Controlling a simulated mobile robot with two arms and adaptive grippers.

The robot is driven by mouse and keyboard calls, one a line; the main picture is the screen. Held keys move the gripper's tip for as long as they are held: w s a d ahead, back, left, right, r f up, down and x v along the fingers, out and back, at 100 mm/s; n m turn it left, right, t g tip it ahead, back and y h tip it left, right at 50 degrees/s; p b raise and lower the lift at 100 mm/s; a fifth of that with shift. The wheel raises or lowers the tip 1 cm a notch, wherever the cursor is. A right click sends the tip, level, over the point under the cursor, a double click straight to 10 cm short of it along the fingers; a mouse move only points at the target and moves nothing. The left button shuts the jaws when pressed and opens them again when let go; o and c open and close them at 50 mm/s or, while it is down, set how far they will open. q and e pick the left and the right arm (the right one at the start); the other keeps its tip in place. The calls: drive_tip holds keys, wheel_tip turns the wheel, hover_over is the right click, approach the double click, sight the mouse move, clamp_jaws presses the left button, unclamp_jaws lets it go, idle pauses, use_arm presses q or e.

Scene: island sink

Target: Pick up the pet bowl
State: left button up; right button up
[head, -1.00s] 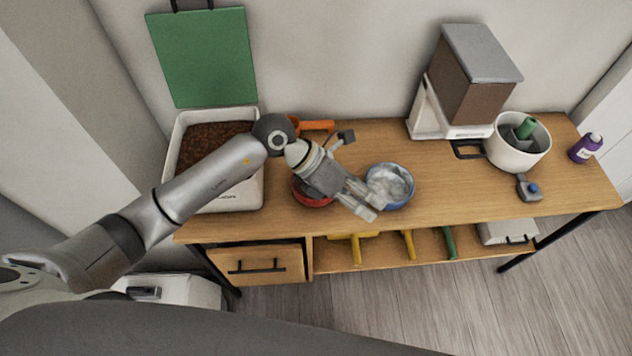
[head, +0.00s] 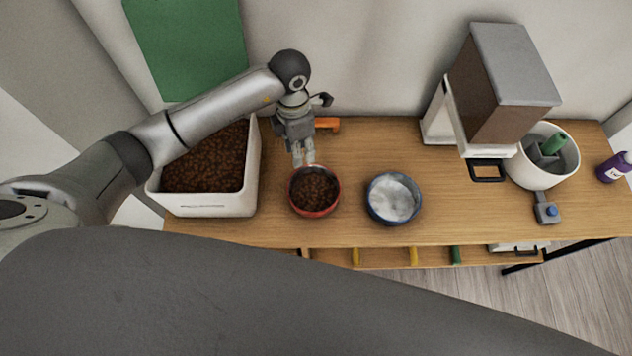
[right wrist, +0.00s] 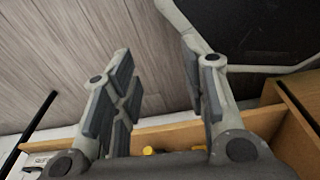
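Two bowls stand on the wooden table in the head view. The red bowl (head: 315,207) holds brown kibble, and the blue bowl (head: 371,203) to its right holds something clear or whitish. My left gripper (head: 304,163) points down at the back rim of the red bowl. Its fingertips are close together; I cannot tell whether they touch or straddle the rim. My right gripper (right wrist: 158,58) has its fingers spread wide with nothing between them, below or in front of the table edge. It is not visible in the head view.
A white bin (head: 212,206) of kibble stands left of the red bowl, its green lid (head: 190,45) raised. An orange scoop (head: 328,124) lies behind my left gripper. A dispenser (head: 505,80), a white pot (head: 545,172) and a purple bottle (head: 614,167) stand right. The table between blue bowl and dispenser is clear.

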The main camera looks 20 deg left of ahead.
sight(304, 169)
use_arm(q)
drive_tip(key=f, duration=0.3)
drive_tip(key=shift+s+d, duration=0.15)
drive_tip(key=shift+s, duration=0.25)
drive_tip(key=shift+d+f+p, duration=0.1)
drive_tip(key=shift+f+p, duration=0.15)
drive_tip(key=shift+p, duration=0.05)
drive_tip(key=f, duration=0.1)
drive_tip(key=f+p, duration=0.1)
drive_tip(key=f, duration=0.2)
drive_tip(key=shift+d, duration=0.35)
drive_tip(key=shift+f, duration=0.45)
drive_tip(key=c, duration=0.5)
clamp_jaws()
use_arm(e)
drive_tip(key=s+r, duration=0.2)
drive_tip(key=s, duration=0.1)
drive_tip(key=shift+s+d+r, duration=0.1)
drive_tip(key=shift+r, duration=0.05)
